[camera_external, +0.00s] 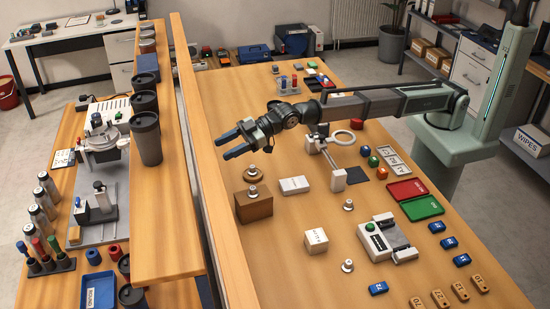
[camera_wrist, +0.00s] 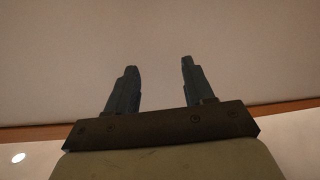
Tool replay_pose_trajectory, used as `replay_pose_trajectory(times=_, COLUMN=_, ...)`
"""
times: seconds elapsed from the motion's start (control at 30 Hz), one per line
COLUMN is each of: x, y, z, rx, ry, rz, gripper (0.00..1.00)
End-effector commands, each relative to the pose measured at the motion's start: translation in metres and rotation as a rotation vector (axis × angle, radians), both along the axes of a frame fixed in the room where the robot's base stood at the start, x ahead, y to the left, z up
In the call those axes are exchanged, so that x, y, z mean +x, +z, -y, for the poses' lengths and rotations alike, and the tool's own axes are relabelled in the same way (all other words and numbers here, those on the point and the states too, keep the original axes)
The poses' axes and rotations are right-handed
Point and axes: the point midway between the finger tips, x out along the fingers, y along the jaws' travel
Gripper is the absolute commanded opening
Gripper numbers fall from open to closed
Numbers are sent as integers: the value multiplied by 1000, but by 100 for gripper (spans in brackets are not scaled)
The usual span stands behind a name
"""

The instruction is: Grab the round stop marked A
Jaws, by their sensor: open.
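Several small round metal pieces with knob tops stand on the right bench. One (camera_external: 253,174) is at the brown box, another (camera_external: 348,205) stands right of it, and another (camera_external: 347,266) is nearer the front. I cannot read a letter A on any of them, so I cannot tell which is the stop marked A. My gripper (camera_external: 222,148) is open and empty, held out to the left above the bench near the wooden partition. In the wrist view its two fingers (camera_wrist: 158,65) stand apart with only a blank pale surface behind them.
A brown box (camera_external: 254,208), a white box (camera_external: 316,241) and a green-and-white device (camera_external: 377,242) stand on the bench. A ring-topped stand (camera_external: 342,138) is beneath my arm. Red (camera_external: 407,189) and green (camera_external: 422,208) trays lie right. The tall partition (camera_external: 205,130) borders the left.

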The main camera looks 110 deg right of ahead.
Motion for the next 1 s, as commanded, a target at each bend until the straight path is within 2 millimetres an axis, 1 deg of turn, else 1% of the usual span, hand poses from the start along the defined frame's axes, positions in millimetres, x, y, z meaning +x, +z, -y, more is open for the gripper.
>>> replay_pose_trajectory(times=0.03, x=-2, y=-6, z=-34, rx=-11, ry=32, rz=-57, gripper=52)
replay_pose_trajectory(times=0.07, x=-6, y=-11, z=-53, rx=-20, ry=51, rz=-99, gripper=52)
replay_pose_trajectory(times=0.1, x=-11, y=-18, z=-77, rx=-35, ry=74, rz=-158, gripper=52)
replay_pose_trajectory(times=0.2, x=-28, y=-33, z=-127, rx=-83, ry=123, rz=-305, gripper=52)
replay_pose_trajectory(times=0.27, x=-41, y=-42, z=-154, rx=-113, ry=150, rz=-393, gripper=52)
replay_pose_trajectory(times=0.3, x=-51, y=-47, z=-173, rx=-135, ry=170, rz=-451, gripper=52)
replay_pose_trajectory(times=0.37, x=-68, y=-53, z=-199, rx=-171, ry=199, rz=-538, gripper=52)
replay_pose_trajectory(times=0.4, x=-80, y=-57, z=-216, rx=-197, ry=218, rz=-594, gripper=52)
replay_pose_trajectory(times=0.47, x=-99, y=-60, z=-240, rx=-237, ry=246, rz=-679, gripper=52)
replay_pose_trajectory(times=0.5, x=-113, y=-62, z=-256, rx=-265, ry=265, rz=-735, gripper=52)
replay_pose_trajectory(times=0.57, x=-135, y=-63, z=-278, rx=-309, ry=294, rz=-818, gripper=52)
replay_pose_trajectory(times=0.6, x=-151, y=-64, z=-292, rx=-340, ry=312, rz=-871, gripper=52)
replay_pose_trajectory(times=0.7, x=-186, y=-62, z=-320, rx=-411, ry=353, rz=-991, gripper=52)
replay_pose_trajectory(times=0.8, x=-216, y=-58, z=-340, rx=-474, ry=383, rz=-1086, gripper=52)
replay_pose_trajectory(times=0.9, x=-238, y=-53, z=-353, rx=-519, ry=404, rz=-1153, gripper=52)
replay_pose_trajectory(times=1.0, x=-252, y=-50, z=-359, rx=-546, ry=415, rz=-1192, gripper=52)
